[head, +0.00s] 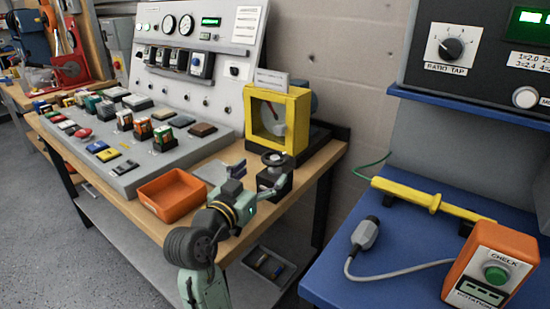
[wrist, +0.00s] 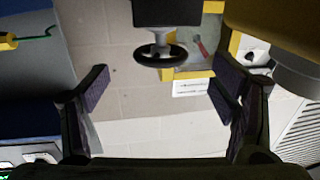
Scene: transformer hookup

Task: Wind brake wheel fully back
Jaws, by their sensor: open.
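The brake wheel (head: 273,159) is a small black handwheel on a dark block (head: 284,183) at the near right corner of the wooden bench. In the wrist view, which looks inverted, the wheel (wrist: 160,56) is a black ring on a pale hub, top centre, below a dark block. My gripper (head: 252,179) is beside the wheel, on its near left side in the head view. In the wrist view my gripper (wrist: 160,92) has its two dark fingers wide apart with nothing between them. The wheel appears beyond the fingertips, roughly centred; contact is not visible.
An orange tray (head: 172,195) lies to the left, near a sloped switch panel (head: 130,178). A blue bench (head: 400,235) at right holds a yellow bar (head: 433,200), a grey-cabled plug and an orange check box (head: 490,262).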

